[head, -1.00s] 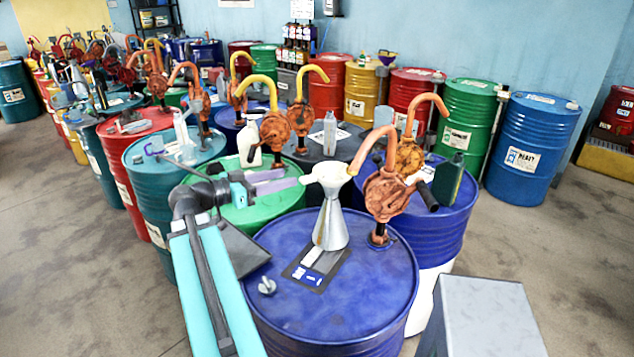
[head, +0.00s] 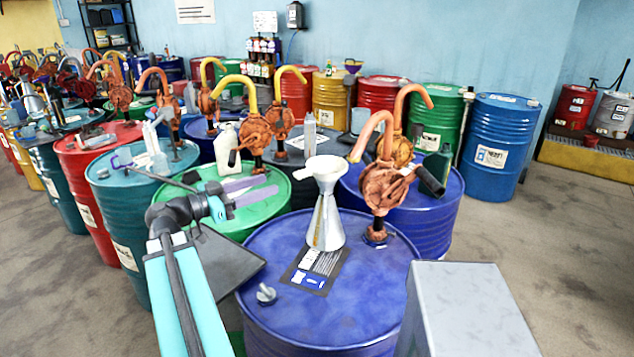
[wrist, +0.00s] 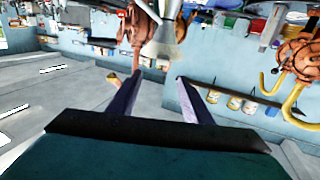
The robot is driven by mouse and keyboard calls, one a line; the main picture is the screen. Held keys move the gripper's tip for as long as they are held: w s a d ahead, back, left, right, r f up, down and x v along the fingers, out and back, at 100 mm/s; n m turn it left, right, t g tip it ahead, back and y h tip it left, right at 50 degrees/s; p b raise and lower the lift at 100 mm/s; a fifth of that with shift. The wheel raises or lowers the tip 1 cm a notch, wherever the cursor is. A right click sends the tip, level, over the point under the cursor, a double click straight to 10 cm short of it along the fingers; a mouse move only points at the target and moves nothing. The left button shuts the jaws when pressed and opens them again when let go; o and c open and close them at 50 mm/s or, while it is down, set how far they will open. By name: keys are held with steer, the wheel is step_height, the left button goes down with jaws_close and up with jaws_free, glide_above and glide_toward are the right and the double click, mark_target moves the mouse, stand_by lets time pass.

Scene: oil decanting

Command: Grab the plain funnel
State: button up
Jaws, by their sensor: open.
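The plain funnel (head: 326,172) appears as a cream, wide-mouthed top with a tab pointing left. It sits upright over a grey metal cone (head: 326,225) on the near blue drum (head: 290,250). I cannot tell whether cream top and cone are one piece. A grey cone shape (wrist: 163,42) shows in the wrist view, beyond the fingertips. My gripper (head: 262,187) has purple fingers, spread apart and empty, left of the funnel above the green drum. The fingers also show open in the wrist view (wrist: 158,77).
An orange hand pump (head: 384,185) stands on the blue drum close right of the funnel. A dark label sheet (head: 314,270) and a grey bung (head: 266,293) lie on the drum top. A grey box (head: 470,300) stands front right. Drums with pumps crowd behind and left.

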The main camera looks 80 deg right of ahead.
mark_target(296, 175)
steer(key=shift+w, duration=0.1)
stand_by(0.3)
steer(key=p+x, duration=0.3)
steer(key=x, duration=0.5)
steer(key=shift+d, duration=0.15)
stand_by(0.3)
steer(key=shift+p+x, duration=1.7)
steer(key=shift+x, duration=0.95)
steer(key=shift+f, duration=0.1)
